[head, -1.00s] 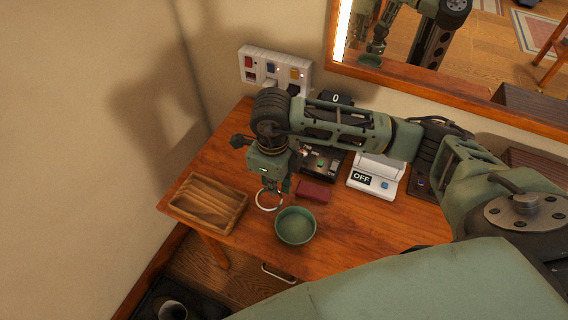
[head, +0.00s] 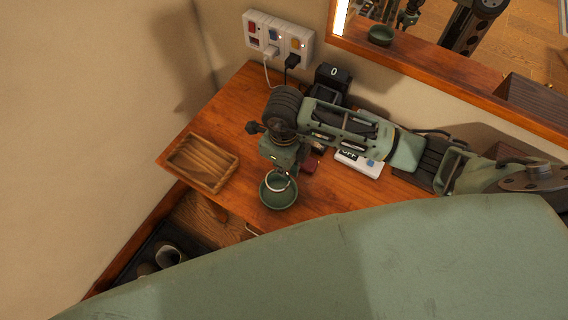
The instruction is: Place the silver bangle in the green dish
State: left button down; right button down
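The silver bangle (head: 267,183) is a thin bright ring. It shows over the inside of the green dish (head: 278,203), which stands upright near the front edge of the wooden desk. My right gripper (head: 284,173) points down above the dish, with its fingertips at the far side of the bangle. It looks shut on the bangle, though the fingertips are small and partly hidden. I cannot tell whether the bangle touches the bottom of the dish. My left gripper is not in view.
A wooden tray (head: 203,163) lies left of the dish. A dark red item (head: 311,165) and a white device marked OFF (head: 359,162) lie behind my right arm. A power strip (head: 279,37) is on the wall beside the mirror (head: 430,65).

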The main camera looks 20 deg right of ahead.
aim_at(284, 185)
notch_tip(284, 185, down, 4)
jog(key=shift+r+b, duration=0.1)
jog(key=shift+b, duration=1)
jog(key=shift+f+b, duration=0.5)
jog(key=shift+f, duration=0.25)
jog(key=c, duration=1.9)
grip_release()
jog(key=shift+o, duration=0.2)
